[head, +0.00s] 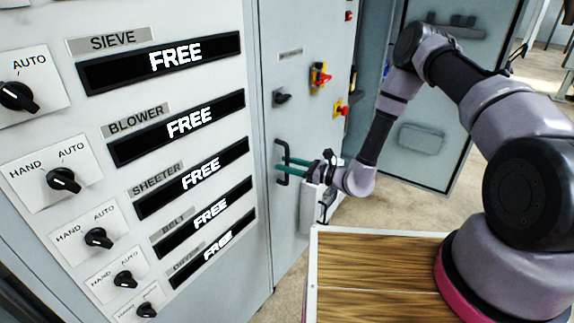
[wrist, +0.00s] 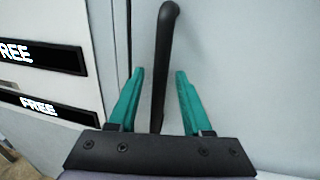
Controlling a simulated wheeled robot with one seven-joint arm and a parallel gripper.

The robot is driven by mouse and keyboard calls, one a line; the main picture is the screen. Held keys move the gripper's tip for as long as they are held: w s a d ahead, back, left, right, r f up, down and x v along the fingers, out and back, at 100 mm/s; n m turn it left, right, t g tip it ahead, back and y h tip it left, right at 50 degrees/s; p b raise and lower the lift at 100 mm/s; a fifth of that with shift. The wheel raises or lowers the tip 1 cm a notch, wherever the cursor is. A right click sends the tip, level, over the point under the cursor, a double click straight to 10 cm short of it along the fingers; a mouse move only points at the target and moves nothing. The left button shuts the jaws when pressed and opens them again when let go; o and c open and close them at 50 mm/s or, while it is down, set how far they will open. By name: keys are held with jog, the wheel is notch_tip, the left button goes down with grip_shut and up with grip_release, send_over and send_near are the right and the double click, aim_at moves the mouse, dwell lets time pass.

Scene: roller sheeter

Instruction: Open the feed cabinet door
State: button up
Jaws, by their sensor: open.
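The feed cabinet door (head: 300,100) is a pale grey panel in the middle of the head view, and it looks shut. Its black bar handle (head: 281,163) stands upright near the door's left edge. My gripper (head: 285,161) is at the handle, its two teal fingers open. In the wrist view the handle (wrist: 161,60) runs between the fingertips of my gripper (wrist: 161,73), with a gap on each side. The handle's lower end is hidden behind the gripper body. A dark vertical seam (wrist: 126,45) lies left of the handle.
A control panel with dark knobs (head: 64,180) and displays reading FREE (head: 190,122) fills the left. A red and yellow switch (head: 320,77) and a black knob (head: 281,97) sit on the door above the handle. A wooden top (head: 380,260) lies below my arm.

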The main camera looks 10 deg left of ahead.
grip_shut()
dwell(1.5)
